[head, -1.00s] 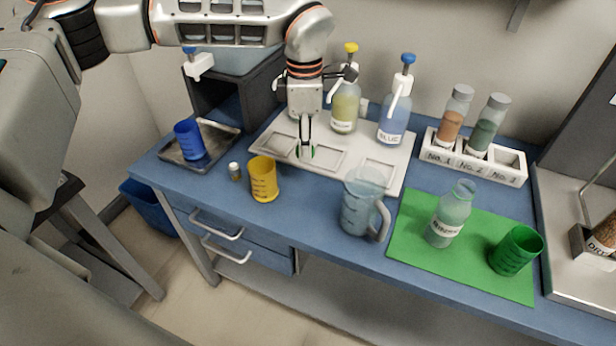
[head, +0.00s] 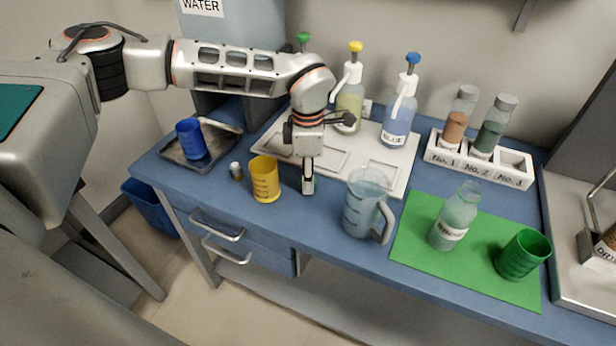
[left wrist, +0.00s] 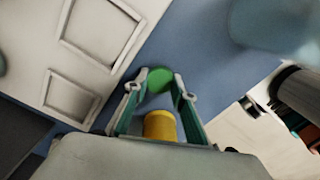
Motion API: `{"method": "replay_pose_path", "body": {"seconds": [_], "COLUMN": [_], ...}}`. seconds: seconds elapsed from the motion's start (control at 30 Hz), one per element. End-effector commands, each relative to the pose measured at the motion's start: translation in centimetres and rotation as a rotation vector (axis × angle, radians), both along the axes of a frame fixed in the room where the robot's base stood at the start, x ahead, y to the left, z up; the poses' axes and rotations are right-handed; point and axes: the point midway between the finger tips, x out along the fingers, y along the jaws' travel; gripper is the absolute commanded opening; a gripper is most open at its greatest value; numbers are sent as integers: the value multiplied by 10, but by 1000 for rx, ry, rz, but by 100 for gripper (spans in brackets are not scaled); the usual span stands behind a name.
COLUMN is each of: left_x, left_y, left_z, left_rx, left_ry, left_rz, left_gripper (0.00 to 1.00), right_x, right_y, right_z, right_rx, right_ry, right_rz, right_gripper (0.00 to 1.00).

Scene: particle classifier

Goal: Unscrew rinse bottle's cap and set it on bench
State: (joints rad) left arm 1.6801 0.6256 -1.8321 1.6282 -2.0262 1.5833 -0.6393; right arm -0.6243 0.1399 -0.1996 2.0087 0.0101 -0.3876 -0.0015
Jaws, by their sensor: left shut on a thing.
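The rinse bottle (head: 455,217), pale green and translucent with a white label, stands upright on the green mat (head: 415,249). Its mouth looks uncapped. My left gripper (head: 308,188) is shut on a small green cap, mostly hidden by the fingers in the head view. In the left wrist view the green cap (left wrist: 160,80) shows as a round disc between the fingertips (left wrist: 158,84). The gripper points down over the blue bench (head: 335,195), between the yellow beaker and the clear jug. I cannot tell whether the cap touches the bench. My right gripper is not in view.
The yellow beaker (head: 265,181) is left of the gripper, the clear jug (head: 362,207) right. The white tray (head: 385,176) with pump bottles lies behind. A green beaker (head: 522,256) stands on the mat. A small vial (head: 236,172) is left of the yellow beaker.

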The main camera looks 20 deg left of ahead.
Motion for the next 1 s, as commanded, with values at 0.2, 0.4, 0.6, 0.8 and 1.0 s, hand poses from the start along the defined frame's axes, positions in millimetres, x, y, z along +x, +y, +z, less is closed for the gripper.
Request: {"method": "replay_pose_path", "body": {"seconds": [0.2,0.4,0.6,0.8,1.0], "left_x": [0,0,0,1,1], "left_y": [0,0,0,0,0], "left_z": [-3,-3,-1,22,64], "left_rx": [0,0,0,-1,-1], "left_ry": [0,0,0,-5,-6], "left_rz": [0,0,0,1,1], "left_gripper": [33,42,42,42,42], "right_x": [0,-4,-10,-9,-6], "right_y": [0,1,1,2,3], "right_z": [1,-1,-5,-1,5], "right_rx": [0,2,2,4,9], "right_ry": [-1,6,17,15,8], "right_rz": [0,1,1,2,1], "right_gripper": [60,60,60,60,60]}}
